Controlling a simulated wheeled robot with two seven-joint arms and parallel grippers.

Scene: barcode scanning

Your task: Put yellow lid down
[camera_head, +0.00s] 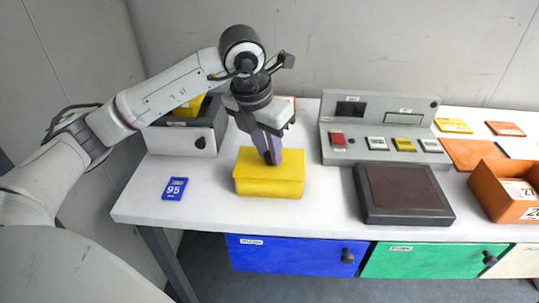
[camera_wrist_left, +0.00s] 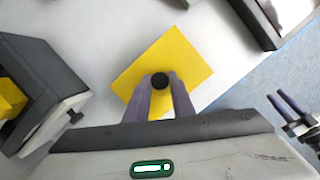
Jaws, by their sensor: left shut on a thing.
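My left gripper (camera_head: 272,158) points down and is shut on the lid's knob. In the left wrist view the lid (camera_wrist_left: 190,60) is a yellow rectangle with a round black knob (camera_wrist_left: 160,80) between the fingers (camera_wrist_left: 160,95). I cannot tell whether the lid rests fully on the box.
A grey-white scanner-like box (camera_head: 180,140) stands left behind the lid. A blue card (camera_head: 175,188) marked 95 lies at the left. A dark pad (camera_head: 405,190), a button console (camera_head: 385,150) and an orange box (camera_head: 500,190) stand to the right. White table (camera_head: 330,205) is clear between.

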